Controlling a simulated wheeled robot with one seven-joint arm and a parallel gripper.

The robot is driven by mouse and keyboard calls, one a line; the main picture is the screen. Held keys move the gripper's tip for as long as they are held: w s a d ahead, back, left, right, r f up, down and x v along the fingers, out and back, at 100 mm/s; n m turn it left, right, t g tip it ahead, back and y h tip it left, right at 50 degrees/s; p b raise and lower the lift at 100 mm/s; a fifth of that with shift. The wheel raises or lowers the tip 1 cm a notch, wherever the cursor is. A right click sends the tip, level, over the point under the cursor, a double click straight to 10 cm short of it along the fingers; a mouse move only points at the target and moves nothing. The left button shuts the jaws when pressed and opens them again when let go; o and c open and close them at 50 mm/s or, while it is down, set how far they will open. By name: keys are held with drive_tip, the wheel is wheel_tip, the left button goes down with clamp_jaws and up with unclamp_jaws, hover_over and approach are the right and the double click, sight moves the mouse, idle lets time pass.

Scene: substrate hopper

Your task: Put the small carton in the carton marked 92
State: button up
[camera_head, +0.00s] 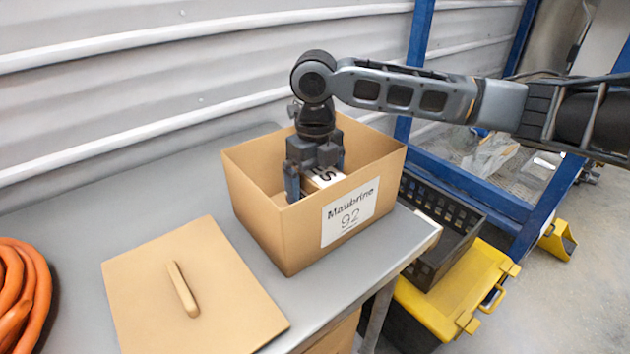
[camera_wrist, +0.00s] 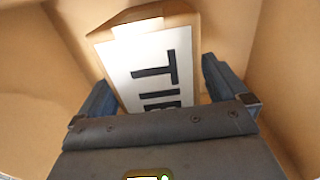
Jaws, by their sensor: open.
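The carton marked 92 (camera_head: 295,235) is an open brown box with a white label reading "Maubrine 92", standing on the grey table. My gripper (camera_head: 314,185) reaches down inside it, jaws open. The small carton (camera_head: 318,181), brown with a white label and black letters, is inside the box between my fingers, partly hidden by the gripper and the front wall. In the wrist view the small carton (camera_wrist: 155,60) lies between the two open fingers, label facing the camera, with the big carton's walls around it. Its underside is hidden.
A flat brown lid (camera_head: 190,295) with a wooden handle lies on the table (camera_head: 190,190) to the left of the box. A coiled orange hose (camera_head: 22,295) is at the far left. A black crate (camera_head: 440,225) and a yellow-lidded case (camera_head: 455,290) stand beyond the table's right edge.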

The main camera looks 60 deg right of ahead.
wheel_tip(320, 180, up, 12)
drive_tip(key=shift+r+b, duration=0.15)
drive_tip(key=shift+b, duration=0.55)
